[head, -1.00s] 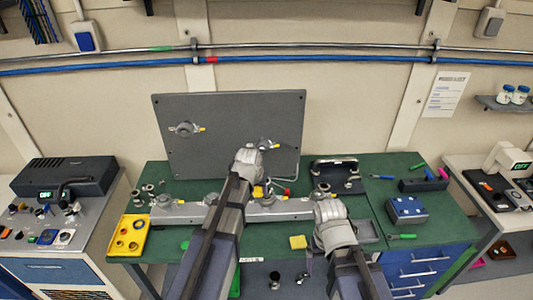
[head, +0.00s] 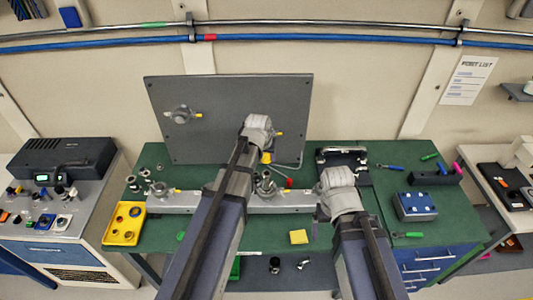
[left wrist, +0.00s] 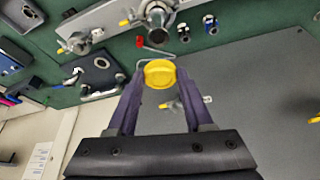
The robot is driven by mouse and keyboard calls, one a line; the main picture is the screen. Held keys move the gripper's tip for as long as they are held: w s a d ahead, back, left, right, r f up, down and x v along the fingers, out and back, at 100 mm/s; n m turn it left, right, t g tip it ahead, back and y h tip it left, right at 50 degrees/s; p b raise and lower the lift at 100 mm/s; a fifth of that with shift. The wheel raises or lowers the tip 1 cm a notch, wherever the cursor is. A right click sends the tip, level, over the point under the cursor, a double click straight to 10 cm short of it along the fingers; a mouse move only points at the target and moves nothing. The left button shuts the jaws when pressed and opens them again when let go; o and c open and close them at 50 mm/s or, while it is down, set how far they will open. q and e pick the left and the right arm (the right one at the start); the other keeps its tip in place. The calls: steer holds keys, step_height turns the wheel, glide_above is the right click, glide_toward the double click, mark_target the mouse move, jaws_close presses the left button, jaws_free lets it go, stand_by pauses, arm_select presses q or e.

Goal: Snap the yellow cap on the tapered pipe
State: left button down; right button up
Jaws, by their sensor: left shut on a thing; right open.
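The yellow cap (left wrist: 159,73) is held between the fingertips of my left gripper (left wrist: 158,80). In the head view the cap (head: 266,157) shows just below my left gripper (head: 259,140), in front of the grey panel's lower right. A round metal pipe fitting (head: 265,184) stands up from the rail below the cap, apart from it. It also shows at the top of the left wrist view (left wrist: 158,14). I cannot tell for sure which fitting is the tapered pipe. My right gripper (head: 337,188) is open over the rail's right end; its fingertips are mostly hidden.
The grey rail (head: 210,202) carries several fittings along the green bench. The grey panel (head: 225,105) stands behind, with two valve fittings. A yellow tray (head: 108,240) is at left. A black stand (head: 343,163), a blue box (head: 414,207) and loose tools lie at right.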

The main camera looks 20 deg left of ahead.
mark_target(265, 160)
arm_select(q)
steer(key=shift+s+b+x, duration=0.2)
steer(key=shift+b+x, duration=0.7)
steer(key=shift+x, duration=0.15)
steer(key=shift+s+f+b, duration=0.1)
steer(key=shift+f+b, duration=0.65)
steer(key=shift+f, duration=0.05)
step_height(265, 160, down, 3)
steer(key=b, duration=0.3)
steer(key=shift+f, duration=0.2)
steer(key=shift+f+b, duration=0.6)
steer(key=shift+b, duration=0.15)
steer(key=shift+c, duration=1.1)
jaws_free()
steer(key=shift+r, duration=0.1)
